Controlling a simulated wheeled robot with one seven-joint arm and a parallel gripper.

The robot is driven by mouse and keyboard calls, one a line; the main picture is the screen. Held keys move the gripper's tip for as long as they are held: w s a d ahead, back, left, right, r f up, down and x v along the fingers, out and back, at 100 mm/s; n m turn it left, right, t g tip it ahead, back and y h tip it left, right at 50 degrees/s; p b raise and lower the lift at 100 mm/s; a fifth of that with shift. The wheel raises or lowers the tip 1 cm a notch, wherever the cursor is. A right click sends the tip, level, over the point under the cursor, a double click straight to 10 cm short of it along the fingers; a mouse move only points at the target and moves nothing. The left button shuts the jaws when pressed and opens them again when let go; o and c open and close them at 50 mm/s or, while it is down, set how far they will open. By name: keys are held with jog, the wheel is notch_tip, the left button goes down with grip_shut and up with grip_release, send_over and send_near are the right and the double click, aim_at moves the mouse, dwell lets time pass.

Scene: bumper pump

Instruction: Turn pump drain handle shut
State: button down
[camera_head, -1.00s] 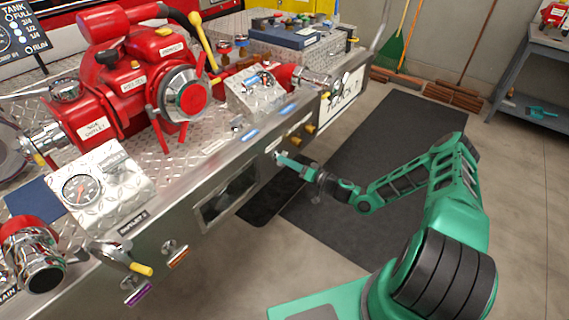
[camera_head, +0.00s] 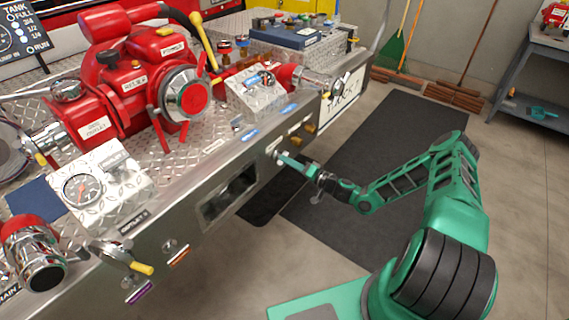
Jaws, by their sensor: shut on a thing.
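The pump drain handle (camera_head: 277,155) is a small light-coloured part on the front face of the metal bumper, right of the dark rectangular opening. My gripper (camera_head: 282,158), teal like my arm, reaches it from the right and is shut on it. The fingertips hide most of the handle, so I cannot tell its exact angle. The red pump (camera_head: 130,85) sits on the diamond-plate deck above and to the left.
A yellow-tipped valve lever (camera_head: 140,267) and purple (camera_head: 138,291) and orange (camera_head: 179,256) tagged pulls stick out at lower left. Small yellow-brown knobs (camera_head: 309,128) are just right of my gripper. Dark mats (camera_head: 375,150) cover clear floor to the right.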

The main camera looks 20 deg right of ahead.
jog(key=m, duration=0.6)
jog(key=shift+m, duration=0.4)
jog(key=shift+d+f, duration=0.1)
jog(key=c, duration=1.8)
grip_release()
jog(key=shift+w, duration=0.1)
jog(key=shift+c, duration=0.2)
jog(key=v, duration=1)
jog(key=shift+s+d, duration=0.2)
jog(key=shift+s, duration=0.1)
